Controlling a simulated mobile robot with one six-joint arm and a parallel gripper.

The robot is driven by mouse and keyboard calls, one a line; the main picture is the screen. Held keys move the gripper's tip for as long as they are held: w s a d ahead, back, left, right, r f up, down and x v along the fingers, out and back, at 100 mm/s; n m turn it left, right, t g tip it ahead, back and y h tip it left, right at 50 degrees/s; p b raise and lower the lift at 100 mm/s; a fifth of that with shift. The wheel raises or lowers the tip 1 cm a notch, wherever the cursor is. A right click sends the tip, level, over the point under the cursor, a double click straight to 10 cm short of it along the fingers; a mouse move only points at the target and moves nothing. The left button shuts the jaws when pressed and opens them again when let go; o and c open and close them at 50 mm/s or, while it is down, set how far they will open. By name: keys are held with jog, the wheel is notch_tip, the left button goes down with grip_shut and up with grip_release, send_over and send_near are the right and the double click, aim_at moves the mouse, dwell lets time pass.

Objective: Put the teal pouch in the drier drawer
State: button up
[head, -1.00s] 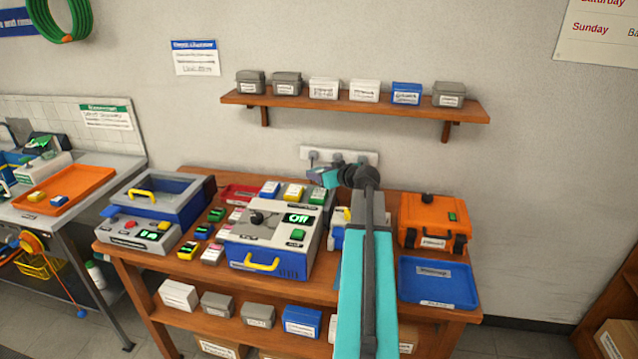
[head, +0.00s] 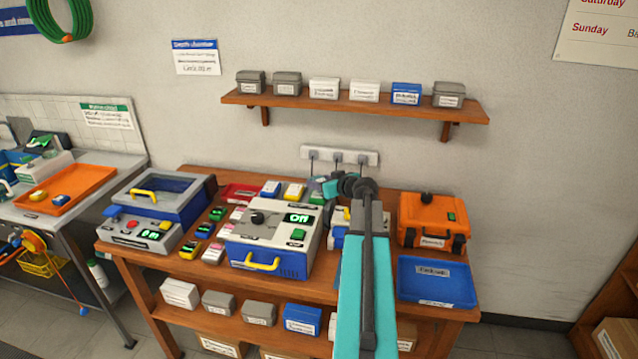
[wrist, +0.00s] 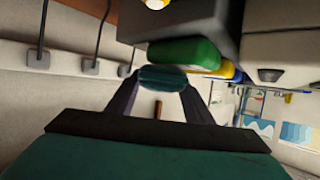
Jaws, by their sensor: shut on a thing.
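In the wrist view, the teal pouch (wrist: 162,78) is pinched between the fingertips of my gripper (wrist: 160,84). It looks small, dark and ribbed, and is held above the surface. In the head view, my arm covers the fingers and the pouch cannot be made out.
A green rounded thing (wrist: 185,53) is close beyond the pouch in the wrist view. An orange case (head: 428,222) and a blue tray (head: 437,282) are right of my arm. Wall sockets (head: 340,156) with cables are behind.

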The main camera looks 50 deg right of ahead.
jog(key=shift+f, duration=0.1)
jog(key=o, duration=1.5)
jog(key=shift+c, duration=0.2)
jog(key=shift+s+a+r, duration=0.15)
jog(key=shift+s+r, duration=0.15)
jog(key=shift+s, duration=0.35)
jog(key=b+v, duration=0.3)
jog(key=v, duration=0.7)
jog(key=shift+s+r, duration=0.2)
jog(key=shift+s, duration=0.05)
jog(key=shift+o, duration=0.5)
